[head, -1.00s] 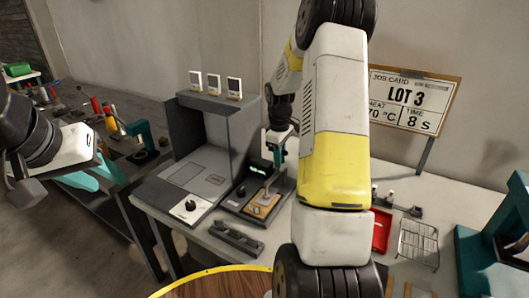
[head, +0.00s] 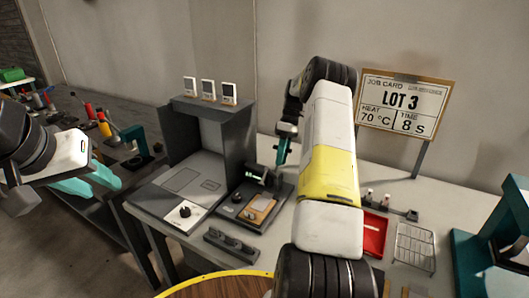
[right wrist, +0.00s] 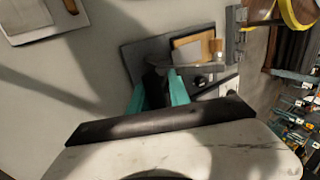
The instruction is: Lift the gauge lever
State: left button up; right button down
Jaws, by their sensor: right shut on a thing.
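The gauge (head: 262,205) stands on the bench, a dark base with a small green-lit display and a tan pad. It also shows in the right wrist view (right wrist: 150,50). My right gripper (head: 283,150) is above the gauge's back. In the right wrist view its teal fingers (right wrist: 160,92) are shut on the dark end of the gauge lever (right wrist: 153,78); a thin grey bar runs from there over the pad. My arm hides part of this area in the head view. My left gripper (head: 92,182) is open and empty at the far left, away from the gauge.
A grey box-like station (head: 210,140) with a dial stands left of the gauge. A dark holder (head: 232,244) lies in front. A red tray (head: 374,235) and wire rack (head: 414,246) are to the right, below the job card (head: 404,105). A teal press (head: 490,245) stands far right.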

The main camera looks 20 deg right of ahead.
jog(key=shift+w+d+f, duration=0.3)
jog(key=shift+d+f, duration=0.15)
jog(key=shift+f, duration=0.05)
jog(key=shift+w+d+f, duration=0.25)
jog(key=shift+d+f, duration=0.2)
jog(key=shift+f, duration=0.05)
jog(key=shift+s+f, duration=0.1)
jog(key=shift+f, duration=0.05)
dwell(0.8)
jog(key=c, duration=1.4)
grip_release()
jog(key=shift+f, duration=0.1)
jog(key=shift+o, duration=0.2)
jog(key=shift+w+a+r, duration=0.2)
jog(key=shift+w+r, duration=0.05)
jog(key=shift+r, duration=0.1)
